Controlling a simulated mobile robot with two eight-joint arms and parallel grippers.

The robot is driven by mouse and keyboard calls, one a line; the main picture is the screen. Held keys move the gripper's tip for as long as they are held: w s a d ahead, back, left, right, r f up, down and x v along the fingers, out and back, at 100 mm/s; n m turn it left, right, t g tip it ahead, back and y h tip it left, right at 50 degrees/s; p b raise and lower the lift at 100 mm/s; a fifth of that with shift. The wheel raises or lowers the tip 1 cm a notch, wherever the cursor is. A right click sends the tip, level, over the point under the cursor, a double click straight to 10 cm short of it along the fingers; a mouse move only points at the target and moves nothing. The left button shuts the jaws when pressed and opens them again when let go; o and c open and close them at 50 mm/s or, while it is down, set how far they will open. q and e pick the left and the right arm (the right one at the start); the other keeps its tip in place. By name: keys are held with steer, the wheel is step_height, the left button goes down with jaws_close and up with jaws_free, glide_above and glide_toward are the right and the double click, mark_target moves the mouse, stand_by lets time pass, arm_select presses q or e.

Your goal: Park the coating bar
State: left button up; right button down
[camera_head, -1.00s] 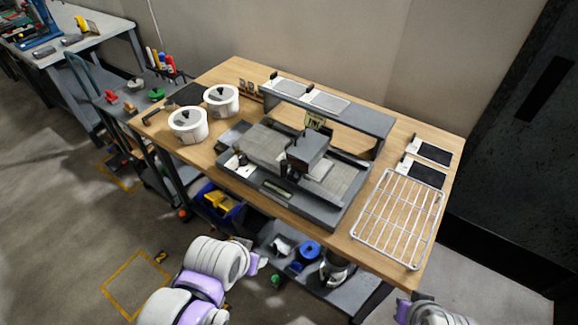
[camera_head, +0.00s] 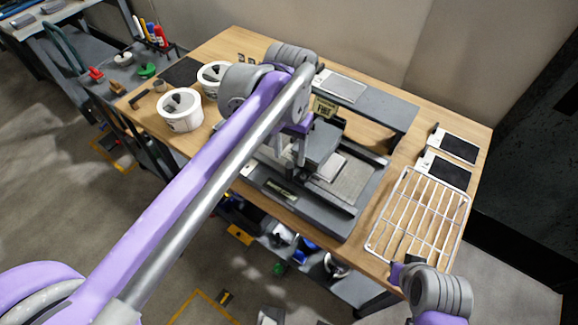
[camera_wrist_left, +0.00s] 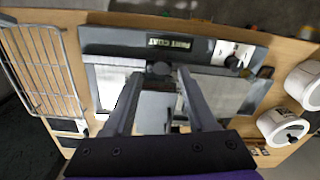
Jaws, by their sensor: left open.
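In the left wrist view the fingertips (camera_wrist_left: 161,72) stand either side of a round dark knob; contact cannot be told. My left arm hides part of the coater. My right gripper (camera_head: 402,270) is by the wire rack's front edge, its fingers unclear.
A wire rack (camera_head: 420,217) lies at the right, with two dark-panelled white plates (camera_head: 457,146) behind it. A grey raised shelf (camera_head: 390,109) spans the back. Two white pots (camera_head: 180,110) stand left. Little bench surface is free around the coater.

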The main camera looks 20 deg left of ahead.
mark_target(290, 162)
arm_select(q)
step_height(290, 162, down, 7)
steer(key=shift+w+r, duration=0.1)
stand_by(0.3)
jaws_close()
stand_by(1.3)
